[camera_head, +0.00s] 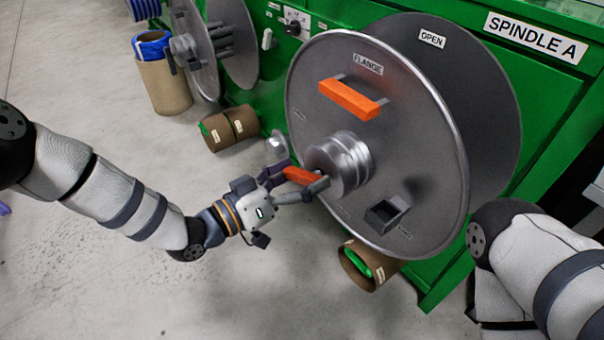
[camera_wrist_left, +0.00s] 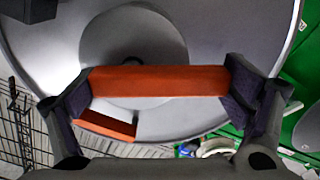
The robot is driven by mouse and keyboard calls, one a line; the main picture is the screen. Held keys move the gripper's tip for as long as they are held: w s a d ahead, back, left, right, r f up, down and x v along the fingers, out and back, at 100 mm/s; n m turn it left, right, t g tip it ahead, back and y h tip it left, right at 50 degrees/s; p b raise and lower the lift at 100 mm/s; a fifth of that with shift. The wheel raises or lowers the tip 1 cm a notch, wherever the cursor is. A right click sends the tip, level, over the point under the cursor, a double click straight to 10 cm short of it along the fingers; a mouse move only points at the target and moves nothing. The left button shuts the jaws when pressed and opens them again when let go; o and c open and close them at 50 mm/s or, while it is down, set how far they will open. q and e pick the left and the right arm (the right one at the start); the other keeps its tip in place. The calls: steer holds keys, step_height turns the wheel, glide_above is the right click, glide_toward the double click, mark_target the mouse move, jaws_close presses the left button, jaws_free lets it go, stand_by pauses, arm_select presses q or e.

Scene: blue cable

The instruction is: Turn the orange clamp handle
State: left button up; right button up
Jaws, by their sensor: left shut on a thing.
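The orange clamp handle (camera_head: 299,175) sits at the central metal hub (camera_head: 345,162) of the large grey flange disc (camera_head: 420,130). My left gripper (camera_head: 296,180) is shut on the handle, one finger on each side. In the left wrist view the orange clamp handle (camera_wrist_left: 158,81) spans level between the two dark finger pads, with the grey disc behind it. The pads hide the handle's ends. My right arm shows at the lower right of the head view, but its gripper is out of the picture.
A fixed orange grab handle (camera_head: 350,98) is on the disc above the hub. A small dark open box (camera_head: 386,212) is on its lower right. Cardboard tubes stand or lie on the floor, one (camera_head: 366,264) below the disc. Green cabinets back the spindles.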

arm_select(q)
steer(key=n, duration=0.2)
steer(key=f+n+b, duration=0.1)
steer(key=n, duration=0.1)
steer(key=n+b, duration=0.1)
steer(key=n, duration=0.1)
steer(key=shift+s+d+f, duration=0.2)
steer(key=shift+s+d, duration=0.05)
steer(key=shift+s, duration=0.15)
steer(key=n, duration=0.2)
steer(key=n+b, duration=0.1)
steer(key=shift+s+d+f+n, duration=0.15)
steer(key=shift+s+d+n, duration=0.05)
steer(key=shift+s+n, duration=0.1)
steer(key=shift+s+d+n+b, duration=0.1)
steer(key=shift+n+b, duration=0.15)
steer(key=shift+n, duration=0.4)
steer(key=shift+s+d+n+b, duration=0.1)
steer(key=shift+n+b, duration=0.1)
steer(key=shift+n, duration=0.45)
arm_select(e)
steer(key=shift+s+f+g, duration=0.15)
steer(key=shift+s+f, duration=0.25)
steer(key=shift+f, duration=0.45)
steer(key=shift+s+f+g, duration=0.15)
steer(key=shift+s+f, duration=0.2)
steer(key=shift+f, duration=0.5)
arm_select(q)
steer(key=o, duration=1.3)
steer(key=shift+o, duration=0.3)
